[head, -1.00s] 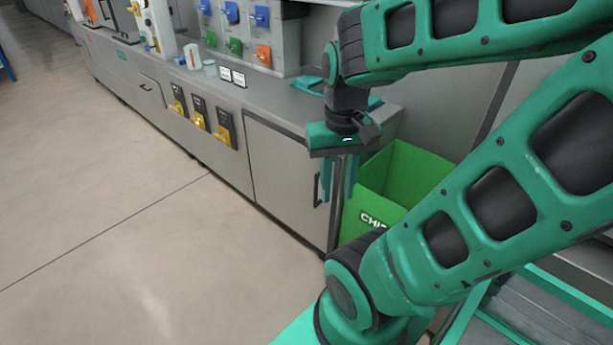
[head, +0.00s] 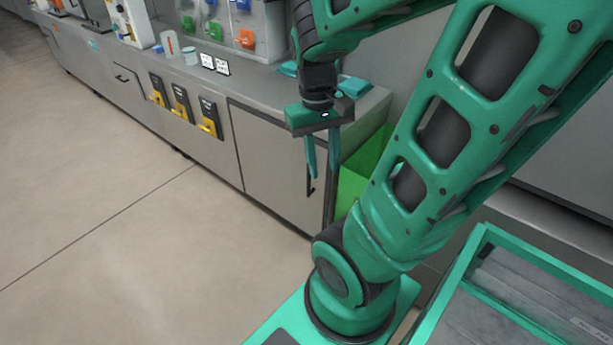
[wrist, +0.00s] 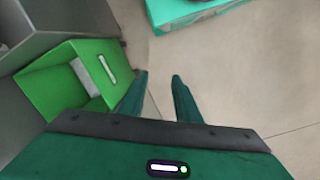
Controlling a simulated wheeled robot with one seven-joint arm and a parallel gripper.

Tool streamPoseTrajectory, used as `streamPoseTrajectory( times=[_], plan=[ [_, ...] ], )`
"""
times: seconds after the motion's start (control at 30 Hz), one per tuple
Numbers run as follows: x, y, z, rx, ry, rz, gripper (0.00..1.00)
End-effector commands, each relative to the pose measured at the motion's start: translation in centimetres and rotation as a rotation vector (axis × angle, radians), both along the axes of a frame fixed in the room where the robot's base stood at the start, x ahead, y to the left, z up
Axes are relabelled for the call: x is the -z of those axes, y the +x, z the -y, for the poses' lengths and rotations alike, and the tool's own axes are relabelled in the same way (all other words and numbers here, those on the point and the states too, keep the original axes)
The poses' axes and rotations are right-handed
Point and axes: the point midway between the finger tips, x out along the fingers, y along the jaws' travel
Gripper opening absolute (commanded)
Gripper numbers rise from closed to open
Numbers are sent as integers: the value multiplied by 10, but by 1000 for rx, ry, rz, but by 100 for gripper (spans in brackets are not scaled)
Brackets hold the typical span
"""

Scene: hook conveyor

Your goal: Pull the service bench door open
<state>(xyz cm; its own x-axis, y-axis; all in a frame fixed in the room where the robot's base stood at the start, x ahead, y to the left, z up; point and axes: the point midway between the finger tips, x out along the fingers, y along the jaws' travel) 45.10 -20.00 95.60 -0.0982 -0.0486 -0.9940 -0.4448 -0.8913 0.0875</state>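The service bench door (head: 270,165) is a flat grey panel at the right end of the bench front. It looks shut, flush with the front. Its dark vertical handle (head: 309,188) is near the door's right edge, partly covered by my finger in the head view. My gripper (head: 323,174) points down in front of the handle area, with its two green fingers apart and nothing seen between them. The wrist view shows the gripper (wrist: 160,75) open over bare floor; door and handle cannot be made out there.
A green bin (head: 358,180) stands just right of the door; it also shows in the wrist view (wrist: 50,85). Yellow-handled switches (head: 181,104) line the bench front to the left. A teal-framed tray (head: 540,290) is at lower right. The floor (head: 110,250) before the bench is clear.

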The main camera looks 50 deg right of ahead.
Motion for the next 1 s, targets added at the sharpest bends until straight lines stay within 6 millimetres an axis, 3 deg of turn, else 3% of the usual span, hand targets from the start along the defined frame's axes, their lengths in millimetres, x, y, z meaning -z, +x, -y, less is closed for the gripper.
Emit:
streamPoseTrajectory(
  times=[0.4, 1.0],
  plan=[
    [64, 70, 46, -251, -152, -244, 30],
    [173, 149, 93, -713, -425, -645, 30]
  ],
)
